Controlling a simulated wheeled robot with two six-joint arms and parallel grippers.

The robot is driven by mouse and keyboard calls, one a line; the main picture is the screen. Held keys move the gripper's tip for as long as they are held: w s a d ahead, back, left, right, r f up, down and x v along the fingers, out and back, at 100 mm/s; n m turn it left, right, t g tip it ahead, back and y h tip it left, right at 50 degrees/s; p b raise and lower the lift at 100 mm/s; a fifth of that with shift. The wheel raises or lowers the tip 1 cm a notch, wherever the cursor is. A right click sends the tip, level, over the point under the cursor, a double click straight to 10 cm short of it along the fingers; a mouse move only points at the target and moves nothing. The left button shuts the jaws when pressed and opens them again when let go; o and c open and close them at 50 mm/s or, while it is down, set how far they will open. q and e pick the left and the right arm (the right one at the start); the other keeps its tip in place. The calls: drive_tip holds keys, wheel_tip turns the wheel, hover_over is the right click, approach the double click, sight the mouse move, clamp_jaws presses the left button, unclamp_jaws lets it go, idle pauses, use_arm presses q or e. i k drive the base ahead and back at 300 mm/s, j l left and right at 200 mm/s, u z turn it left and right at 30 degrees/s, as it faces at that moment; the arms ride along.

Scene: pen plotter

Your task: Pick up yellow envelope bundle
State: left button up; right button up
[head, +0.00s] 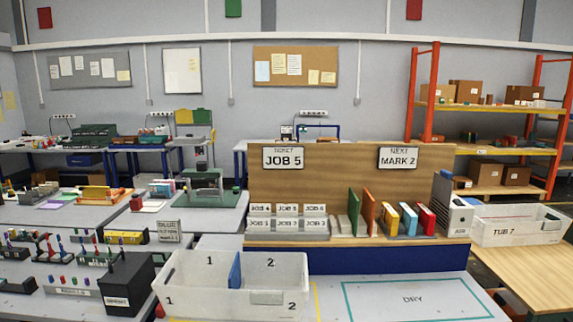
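A small yellow bundle (409,219) with a pale edge stands upright in a slot rack on the bench in front of the wooden backboard. It looks like the yellow envelope bundle, though it is too small to read any marking. Neither of my grippers is in the head view.
Green (353,213) and orange (369,210) upright panels stand left of the bundles. A grey file box (453,214) stands at their right. A white divided tub (183,286) is in front; the DRY area (412,299) is clear.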

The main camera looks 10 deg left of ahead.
sight(388, 215)
drive_tip(key=i+l, duration=0.3)
drive_tip(key=i, duration=0.15)
drive_tip(key=i+l, duration=0.25)
drive_tip(key=i, duration=0.2)
drive_tip(key=i+l, duration=0.3)
drive_tip(key=i, duration=0.2)
drive_tip(key=i+l, duration=0.25)
drive_tip(key=i, duration=0.2)
drive_tip(key=l+z, duration=0.05)
